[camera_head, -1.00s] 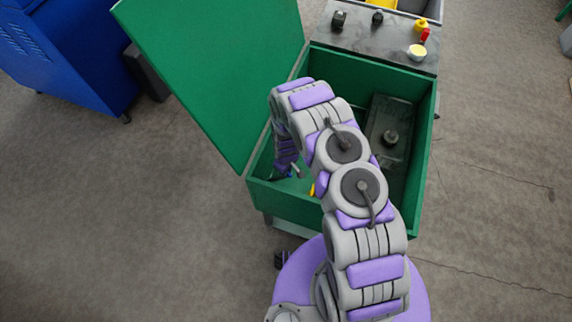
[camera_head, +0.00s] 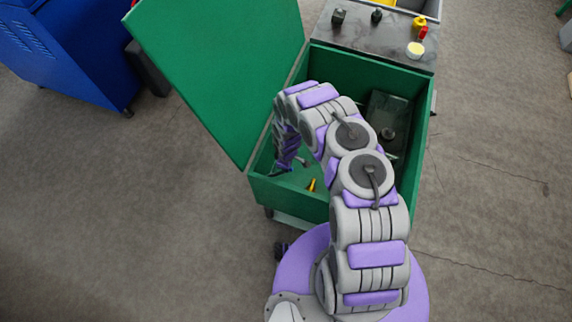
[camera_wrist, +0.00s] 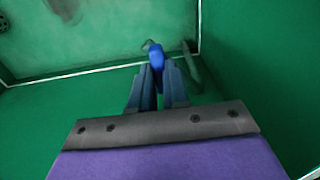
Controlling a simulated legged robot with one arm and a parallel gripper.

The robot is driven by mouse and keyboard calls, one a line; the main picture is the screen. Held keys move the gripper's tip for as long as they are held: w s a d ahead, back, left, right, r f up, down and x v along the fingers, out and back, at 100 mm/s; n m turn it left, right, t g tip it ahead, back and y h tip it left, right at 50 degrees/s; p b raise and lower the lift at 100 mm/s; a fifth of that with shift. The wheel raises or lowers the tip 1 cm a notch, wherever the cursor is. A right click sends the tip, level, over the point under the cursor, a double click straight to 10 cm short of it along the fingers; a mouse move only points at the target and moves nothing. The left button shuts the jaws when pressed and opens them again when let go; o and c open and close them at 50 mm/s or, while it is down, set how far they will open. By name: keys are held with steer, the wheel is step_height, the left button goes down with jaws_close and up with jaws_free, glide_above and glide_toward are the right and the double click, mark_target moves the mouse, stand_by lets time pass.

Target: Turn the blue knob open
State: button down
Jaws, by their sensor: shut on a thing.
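The blue knob (camera_wrist: 156,61) shows in the wrist view between the tips of my gripper (camera_wrist: 157,72), inside the green box. My gripper is shut on it, and the fingers hide part of it. A thin dark curved piece rises just behind the knob. In the head view my gripper (camera_head: 287,166) reaches down into the left part of the open green box (camera_head: 300,203). The knob is too small and covered to make out there, so its turn angle cannot be told.
The box's green lid (camera_head: 225,75) stands open on the left. A dark unit (camera_head: 389,112) sits inside at the right, and a small yellow thing (camera_head: 312,185) lies near the front wall. A grey side shelf (camera_head: 365,37) behind holds several small items. A blue cabinet (camera_head: 65,50) stands far left.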

steer(key=c, duration=1.1)
jaws_free()
step_height(320, 180, up, 17)
steer(key=p, duration=0.9)
steer(key=shift+r+p, duration=0.1)
steer(key=shift+p, duration=0.25)
steer(key=shift+w, duration=0.1)
